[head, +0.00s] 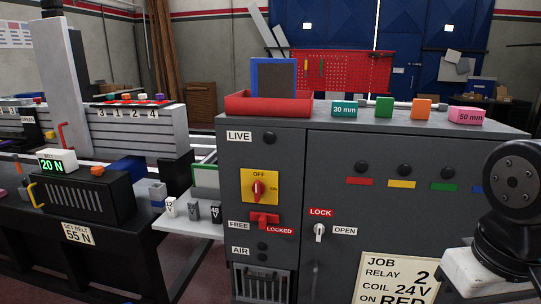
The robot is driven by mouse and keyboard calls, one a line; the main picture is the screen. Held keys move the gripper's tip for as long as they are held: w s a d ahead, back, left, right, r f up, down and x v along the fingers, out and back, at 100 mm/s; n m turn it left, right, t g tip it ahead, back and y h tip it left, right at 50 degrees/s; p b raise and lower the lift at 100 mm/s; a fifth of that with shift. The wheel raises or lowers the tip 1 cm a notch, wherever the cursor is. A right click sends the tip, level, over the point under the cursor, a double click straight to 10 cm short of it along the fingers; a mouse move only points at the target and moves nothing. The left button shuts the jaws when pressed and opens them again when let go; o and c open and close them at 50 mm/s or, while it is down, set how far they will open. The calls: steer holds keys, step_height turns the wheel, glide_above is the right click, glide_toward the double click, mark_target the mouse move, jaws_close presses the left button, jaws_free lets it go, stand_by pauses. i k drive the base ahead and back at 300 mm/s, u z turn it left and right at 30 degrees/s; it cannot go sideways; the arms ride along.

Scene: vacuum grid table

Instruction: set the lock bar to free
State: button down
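The lock bar (264,219) is a small red piece on the front of the grey cabinet (340,150), below the yellow switch plate. The FREE label (239,226) is at its left and the red LOCKED label (279,230) is at its lower right. The bar lies roughly level between them, its right part over the LOCKED label; its exact setting is too small to tell.
Above the bar is a yellow OFF/ON switch (259,187) with a red knob. A LOCK/OPEN key switch (319,232) is to its right. A red tray (268,104) and coloured blocks stand on the cabinet top. A side shelf (196,223) juts out at the left.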

mark_target(263, 219)
steer(key=z, duration=1.35)
steer(key=i, duration=0.4)
steer(key=u, duration=2.7)
